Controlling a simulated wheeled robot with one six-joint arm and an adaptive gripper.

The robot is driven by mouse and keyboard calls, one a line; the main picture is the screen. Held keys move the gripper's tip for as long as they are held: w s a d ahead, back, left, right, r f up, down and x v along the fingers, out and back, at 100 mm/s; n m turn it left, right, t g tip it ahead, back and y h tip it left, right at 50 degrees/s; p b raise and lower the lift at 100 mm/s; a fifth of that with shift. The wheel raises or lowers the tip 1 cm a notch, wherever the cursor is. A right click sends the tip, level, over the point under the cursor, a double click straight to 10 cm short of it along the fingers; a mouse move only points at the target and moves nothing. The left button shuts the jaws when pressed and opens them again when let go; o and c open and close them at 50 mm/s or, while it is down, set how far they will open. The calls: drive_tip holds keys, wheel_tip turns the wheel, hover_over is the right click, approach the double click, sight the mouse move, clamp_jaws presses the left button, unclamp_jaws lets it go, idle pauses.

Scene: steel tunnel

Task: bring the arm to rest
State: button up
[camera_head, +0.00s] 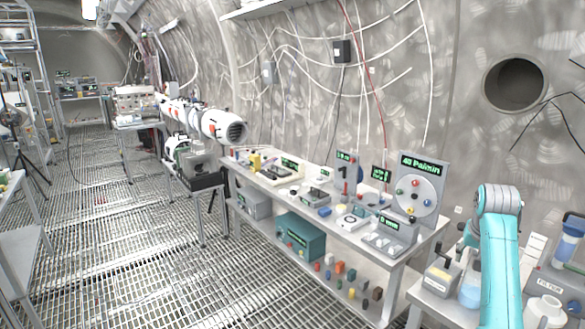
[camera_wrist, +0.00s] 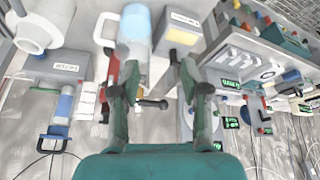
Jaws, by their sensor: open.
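My arm, turquoise with a grey joint, rises at the lower right of the head view. My gripper does not show clearly there. In the wrist view my gripper (camera_wrist: 160,95) has its two fingers apart, with nothing held between them. A clear bottle with blue contents (camera_wrist: 134,28) shows beyond the left finger. A grey box with a yellow window and a label (camera_wrist: 180,32) lies beyond the gap, to the right. I cannot tell how far the fingers are from these things.
A long bench (camera_head: 345,232) with instruments stands left of my arm. A side table (camera_head: 436,303) holds a grey box (camera_head: 440,277) and a blue-filled bottle (camera_head: 470,291) close to the arm. A filter unit (camera_head: 556,284) is at the right. The grated floor (camera_head: 130,235) is open at left.

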drive_tip(key=s+a+f+n+t, duration=0.1)
drive_tip(key=a+f, duration=0.1)
drive_tip(key=f, duration=0.5)
drive_tip(key=s+a+f, duration=0.1)
drive_tip(key=a+f, duration=0.2)
drive_tip(key=f, duration=0.4)
drive_tip(key=s+a+f+n+t, duration=0.1)
drive_tip(key=s+a+f+t, duration=0.1)
drive_tip(key=s+a+f, duration=0.65)
drive_tip(key=s+a+f+n+t, duration=0.15)
drive_tip(key=s+a+f, duration=0.35)
drive_tip(key=s+f, duration=0.7)
drive_tip(key=s+a+r+n+t+y, duration=0.15)
drive_tip(key=s+a, duration=0.25)
drive_tip(key=s, duration=0.7)
drive_tip(key=s+a+r+t+h, duration=0.1)
drive_tip(key=s+a+t, duration=0.15)
drive_tip(key=s, duration=0.75)
drive_tip(key=s+a+r+t+y, duration=0.1)
drive_tip(key=s+a+r, duration=0.1)
drive_tip(key=s+r, duration=0.6)
drive_tip(key=s+a+r+n+t, duration=0.1)
drive_tip(key=s+a+r, duration=0.1)
drive_tip(key=s+r, duration=0.6)
drive_tip(key=shift+s+r+y, duration=0.3)
drive_tip(key=shift+s+y, duration=0.05)
drive_tip(key=shift+s, duration=0.25)
